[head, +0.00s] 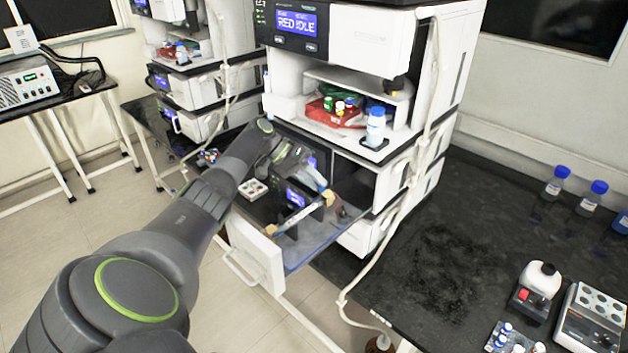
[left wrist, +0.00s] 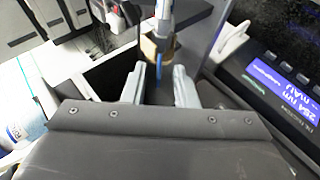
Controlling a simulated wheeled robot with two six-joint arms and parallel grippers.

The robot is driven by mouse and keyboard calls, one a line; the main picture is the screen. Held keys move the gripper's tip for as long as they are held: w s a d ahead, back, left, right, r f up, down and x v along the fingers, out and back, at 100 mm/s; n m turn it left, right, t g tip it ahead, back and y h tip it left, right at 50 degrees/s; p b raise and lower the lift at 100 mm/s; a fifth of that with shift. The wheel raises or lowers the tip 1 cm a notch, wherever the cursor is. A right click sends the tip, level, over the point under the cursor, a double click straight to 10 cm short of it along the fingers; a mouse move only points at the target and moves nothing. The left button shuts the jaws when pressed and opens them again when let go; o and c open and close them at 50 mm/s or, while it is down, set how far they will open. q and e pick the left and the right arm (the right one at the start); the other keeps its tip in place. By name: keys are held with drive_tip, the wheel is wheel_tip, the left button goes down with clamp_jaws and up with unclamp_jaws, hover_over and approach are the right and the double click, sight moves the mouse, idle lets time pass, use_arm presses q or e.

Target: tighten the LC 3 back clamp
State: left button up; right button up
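An open drawer (head: 258,254) sticks out from the near instrument stack. In it lies a pale column (head: 298,215) with brass-coloured ends, running from front left to back right. My left gripper (head: 322,187) is over the column's back end, partly hidden by my wrist. In the left wrist view, the fingers of my left gripper (left wrist: 161,88) are apart, one on each side of a narrow blue part (left wrist: 153,78). The brass column end (left wrist: 147,47) is just beyond the fingertips. I cannot tell whether they touch it. The back clamp is not clearly distinguishable. My right gripper is out of view.
A module with a lit display (left wrist: 268,75) stands close beside the gripper in the drawer. The instrument tower (head: 420,60) rises behind. A pale tube (head: 400,210) hangs down at its right. The black bench (head: 440,260) at right has a clear middle.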

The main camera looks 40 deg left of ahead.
use_arm(q)
drive_tip(key=shift+r, duration=0.1)
drive_tip(key=b+v, duration=0.6)
drive_tip(key=v, duration=1.1)
drive_tip(key=shift+a, duration=0.2)
drive_tip(key=shift+s, duration=0.1)
